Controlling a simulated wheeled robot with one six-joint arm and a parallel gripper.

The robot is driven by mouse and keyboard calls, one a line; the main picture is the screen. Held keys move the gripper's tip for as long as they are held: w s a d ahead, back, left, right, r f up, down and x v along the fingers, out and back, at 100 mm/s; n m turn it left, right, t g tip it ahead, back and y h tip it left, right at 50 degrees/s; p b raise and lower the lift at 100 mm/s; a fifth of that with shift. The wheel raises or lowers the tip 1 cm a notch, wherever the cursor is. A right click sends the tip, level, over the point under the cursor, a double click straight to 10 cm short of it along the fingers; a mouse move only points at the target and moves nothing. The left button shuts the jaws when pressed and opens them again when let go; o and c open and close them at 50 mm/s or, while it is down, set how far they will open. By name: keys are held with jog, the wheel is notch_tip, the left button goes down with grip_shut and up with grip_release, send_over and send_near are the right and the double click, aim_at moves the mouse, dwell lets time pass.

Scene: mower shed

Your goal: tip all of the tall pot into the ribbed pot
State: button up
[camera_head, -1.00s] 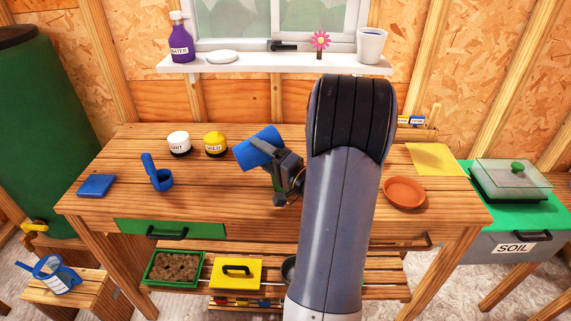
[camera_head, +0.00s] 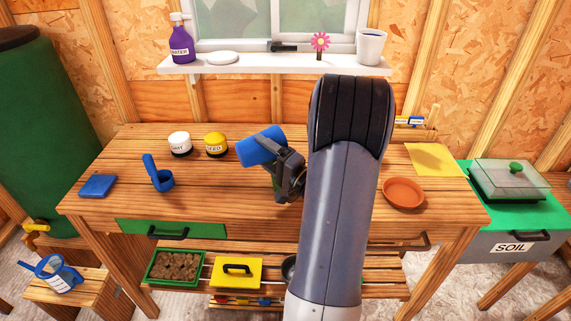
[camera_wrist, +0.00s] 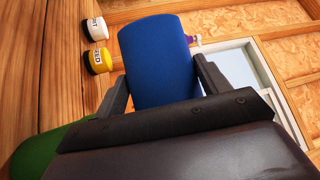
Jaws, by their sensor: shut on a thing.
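A blue cylindrical pot (camera_head: 260,147), which I take for the tall pot, is held tilted far over, almost on its side, above the middle of the bench. My gripper (camera_head: 279,161) is shut on it, one finger on each side. The wrist view shows the blue pot (camera_wrist: 158,62) between the fingers of my gripper (camera_wrist: 160,78). Its opening and contents do not show. I cannot make out a ribbed pot; my arm hides part of the bench to the right of the held pot.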

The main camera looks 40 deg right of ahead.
jog(key=shift+s+d+r+m+t+h+p, duration=0.1)
jog(key=shift+d+r+m+t+h+p, duration=0.3)
jog(key=shift+m, duration=0.4)
jog(key=shift+d+r+m+t+h+p, duration=0.15)
jog(key=shift+m+p, duration=0.35)
jog(key=shift+m, duration=0.3)
jog(key=shift+s+d+r+m+t+h+p, duration=0.1)
jog(key=shift+d+r+m+t+h+p, duration=0.15)
jog(key=shift+m+p, duration=0.4)
dwell(1.9)
jog(key=shift+d+f+m+t+h+b, duration=0.15)
jog(key=shift+f+m+h+b, duration=0.1)
jog(key=shift+m, duration=0.4)
jog(key=shift+d+f+m+t+h+b, duration=0.15)
jog(key=shift+m+h, duration=0.1)
jog(key=shift+m, duration=0.35)
